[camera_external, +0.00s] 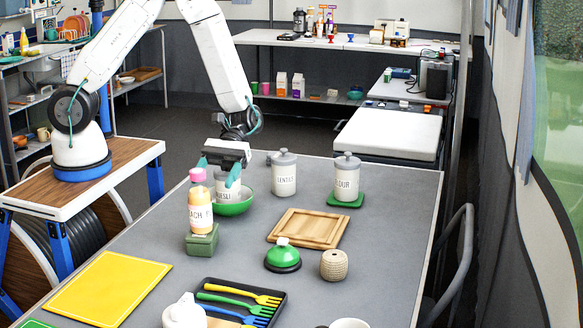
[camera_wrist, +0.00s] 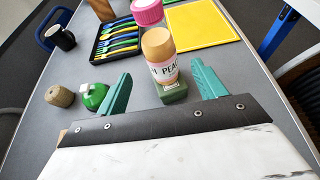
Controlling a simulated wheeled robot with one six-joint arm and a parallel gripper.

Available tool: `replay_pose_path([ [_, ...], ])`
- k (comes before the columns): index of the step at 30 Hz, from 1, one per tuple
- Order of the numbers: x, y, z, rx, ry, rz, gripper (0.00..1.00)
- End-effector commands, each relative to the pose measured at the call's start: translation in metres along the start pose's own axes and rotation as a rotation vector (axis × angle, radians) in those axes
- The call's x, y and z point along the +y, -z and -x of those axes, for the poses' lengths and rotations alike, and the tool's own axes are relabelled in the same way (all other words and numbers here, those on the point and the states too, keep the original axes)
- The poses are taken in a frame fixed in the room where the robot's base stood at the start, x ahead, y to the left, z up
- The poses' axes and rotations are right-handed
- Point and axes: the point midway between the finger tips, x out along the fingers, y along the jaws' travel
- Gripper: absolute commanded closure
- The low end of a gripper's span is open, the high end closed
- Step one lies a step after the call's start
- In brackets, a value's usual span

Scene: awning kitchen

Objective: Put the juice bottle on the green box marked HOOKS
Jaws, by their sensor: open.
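The juice bottle (camera_external: 201,212) has a pink cap, peach-coloured juice and a pale label with part of "PEACH" readable. It stands upright on the small green box (camera_external: 202,244) in both views. In the wrist view the bottle (camera_wrist: 162,68) and the green box (camera_wrist: 174,93) are seen from the other side; the box's marking is too small to read. My gripper (camera_external: 217,175) is open and empty just behind the bottle in the external view. In the wrist view the bottle appears between the teal fingers (camera_wrist: 162,83), beyond their tips, with no clear contact.
A canister in a green bowl (camera_external: 234,208) stands under my gripper. A lentils canister (camera_external: 284,178), a flour canister (camera_external: 346,180), a wooden tray (camera_external: 270,238), a green dome (camera_external: 283,257) and a beige jar (camera_external: 334,265) are to the right. A cutlery tray (camera_external: 277,312) and yellow mat (camera_external: 108,288) lie nearer.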

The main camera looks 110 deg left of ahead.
Motion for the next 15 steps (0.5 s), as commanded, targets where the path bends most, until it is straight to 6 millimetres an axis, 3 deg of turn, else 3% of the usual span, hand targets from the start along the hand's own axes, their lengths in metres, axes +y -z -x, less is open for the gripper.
replay_pose_path([
  [5,-0.001,-0.004,0.013,0.007,0.007,-0.013,0.31],
  [8,-0.006,-0.018,0.014,0.034,0.038,-0.063,0.31],
  [15,-0.050,-0.094,0.019,0.213,0.229,-0.380,0.31],
])
